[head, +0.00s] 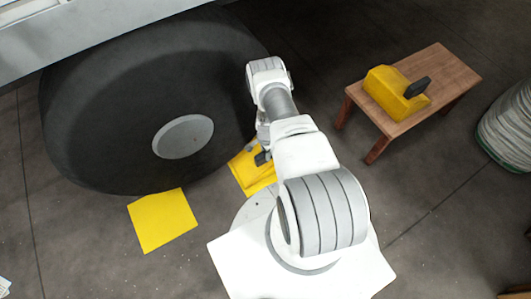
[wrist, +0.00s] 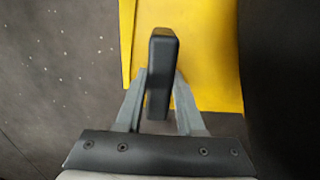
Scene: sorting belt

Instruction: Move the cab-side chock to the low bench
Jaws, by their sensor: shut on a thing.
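A yellow chock (head: 251,176) is at the right side of the big tyre, partly hidden by my arm. Its black handle (wrist: 163,50) stands up between my fingers in the wrist view, with the yellow body (wrist: 213,60) below. My gripper (wrist: 158,88) is shut on this handle. I cannot tell whether the chock is touching the floor. The low wooden bench (head: 436,72) is at the upper right, apart from my gripper. Another yellow chock (head: 385,90) with a black handle sits on the bench's left part.
The big dark tyre (head: 100,110) stands close on the left under a pale vehicle body (head: 90,30). A flat yellow square (head: 163,220) lies on the floor below the tyre. A whitish round container (head: 508,125) is at the right edge. The bench's right end is bare.

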